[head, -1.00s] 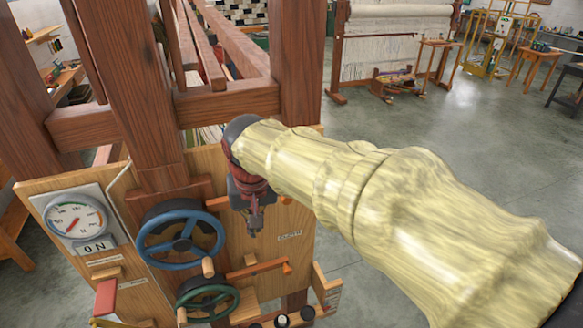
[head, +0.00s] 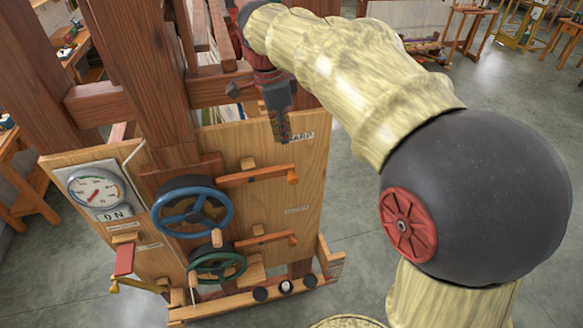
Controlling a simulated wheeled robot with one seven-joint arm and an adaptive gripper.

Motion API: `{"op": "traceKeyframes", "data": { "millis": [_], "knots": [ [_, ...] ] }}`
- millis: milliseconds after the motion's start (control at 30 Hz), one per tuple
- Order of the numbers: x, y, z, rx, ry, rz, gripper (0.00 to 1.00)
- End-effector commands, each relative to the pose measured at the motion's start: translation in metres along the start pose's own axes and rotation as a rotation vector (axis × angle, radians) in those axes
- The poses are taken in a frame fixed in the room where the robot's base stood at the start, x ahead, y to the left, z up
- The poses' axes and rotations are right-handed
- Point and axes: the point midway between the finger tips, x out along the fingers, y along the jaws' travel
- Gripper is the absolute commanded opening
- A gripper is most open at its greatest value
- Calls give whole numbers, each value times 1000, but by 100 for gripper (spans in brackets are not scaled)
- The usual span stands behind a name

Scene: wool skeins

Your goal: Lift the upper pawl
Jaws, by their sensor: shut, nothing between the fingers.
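The upper pawl (head: 257,175) is an orange wooden bar on the upright panel, roughly level, with a small peg at its right end. It sits to the right of the blue handwheel (head: 192,208). My gripper (head: 283,139) points down, its fingers together and empty. In the picture its tips are above the pawl's right half, with a gap between them. How far they are from the panel in depth I cannot tell. The fingers partly cover the upper label.
The lower pawl (head: 265,241), also orange, is beside the green handwheel (head: 217,266). A dial (head: 95,190) with an ON sign is at the left. A ledge with several round knobs runs along the panel's bottom. Loom posts (head: 140,90) rise behind.

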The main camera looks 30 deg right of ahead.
Motion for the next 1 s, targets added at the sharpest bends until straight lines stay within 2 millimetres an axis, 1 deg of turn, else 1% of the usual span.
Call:
{"op": "traceKeyframes", "data": {
  "millis": [333, 467, 567, 667, 1000],
  "knots": [
    [0, 0, 0, 11, 0, -1, 0],
    [6, 0, 0, 10, 0, 0, 0],
    [18, 1, 0, 10, 0, 2, 0],
    [34, 1, 0, 10, 0, 2, 0],
    [100, 1, 0, 9, 0, 2, 0]
  ]
}}
